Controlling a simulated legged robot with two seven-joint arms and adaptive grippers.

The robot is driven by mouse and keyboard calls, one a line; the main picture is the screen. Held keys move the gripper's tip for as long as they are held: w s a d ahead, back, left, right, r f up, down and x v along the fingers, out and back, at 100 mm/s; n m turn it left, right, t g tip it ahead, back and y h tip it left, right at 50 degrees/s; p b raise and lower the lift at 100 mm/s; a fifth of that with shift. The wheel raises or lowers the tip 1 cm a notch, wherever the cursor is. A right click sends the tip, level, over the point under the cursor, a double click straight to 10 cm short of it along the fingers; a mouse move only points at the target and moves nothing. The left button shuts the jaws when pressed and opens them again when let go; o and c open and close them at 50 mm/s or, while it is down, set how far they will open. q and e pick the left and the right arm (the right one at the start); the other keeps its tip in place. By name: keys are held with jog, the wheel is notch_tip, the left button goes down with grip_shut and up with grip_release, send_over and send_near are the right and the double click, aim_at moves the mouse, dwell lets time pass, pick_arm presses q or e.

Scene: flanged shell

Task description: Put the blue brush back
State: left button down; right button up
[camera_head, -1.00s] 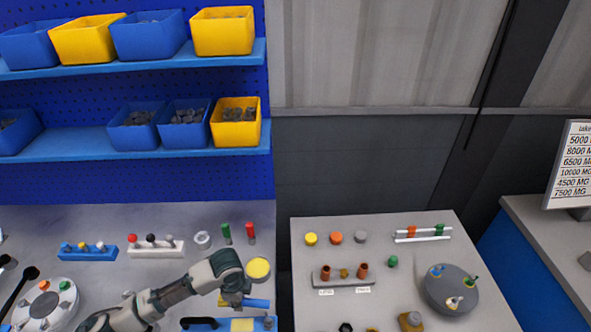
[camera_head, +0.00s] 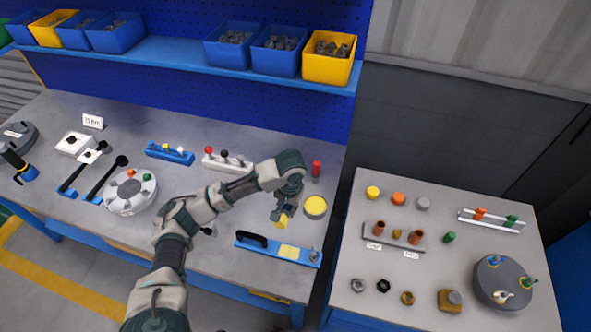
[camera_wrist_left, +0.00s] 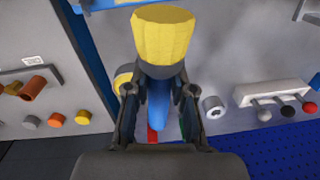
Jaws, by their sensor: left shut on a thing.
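My left gripper (camera_head: 284,208) is shut on the blue brush, above the workbench. In the left wrist view the brush shows a yellow bristle head (camera_wrist_left: 163,38), a dark collar and a blue handle (camera_wrist_left: 160,112) between the fingers (camera_wrist_left: 160,100). In the head view only its yellow end (camera_head: 281,221) shows below the gripper; the handle is hidden. A round grey pot with a yellow top (camera_head: 315,206) stands just right of the gripper. A blue tray with a black handle and a yellow patch (camera_head: 245,243) lies in front. My right gripper is out of view.
A red peg (camera_head: 316,169) stands behind the pot. A white rack (camera_head: 222,162) with coloured knobs and a blue rack (camera_head: 170,153) stand to the left. A round white fixture (camera_head: 131,191) lies near my arm. A grey side table (camera_head: 370,260) holds several small parts.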

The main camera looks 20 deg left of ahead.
pick_arm(q)
jog(key=shift+s+d+f+m, duration=0.1)
jog(key=shift+f+m, duration=0.2)
jog(key=shift+m, duration=0.5)
jog(key=s+d+f+m, duration=0.1)
jog(key=f+m, duration=0.1)
jog(key=m, duration=0.6)
jog(key=s+d+f+m, duration=0.1)
jog(key=s+f+m, duration=0.1)
jog(key=m, duration=0.6)
jog(key=s+d+f+m+h, duration=0.1)
jog(key=f+m, duration=0.3)
jog(key=m, duration=0.4)
jog(key=shift+s, duration=0.5)
jog(key=m, duration=0.2)
jog(key=s+f+m, duration=0.1)
jog(key=m, duration=0.1)
jog(key=shift+d+f+h, duration=0.15)
jog(key=shift+d+h, duration=0.05)
jog(key=shift+h, duration=0.1)
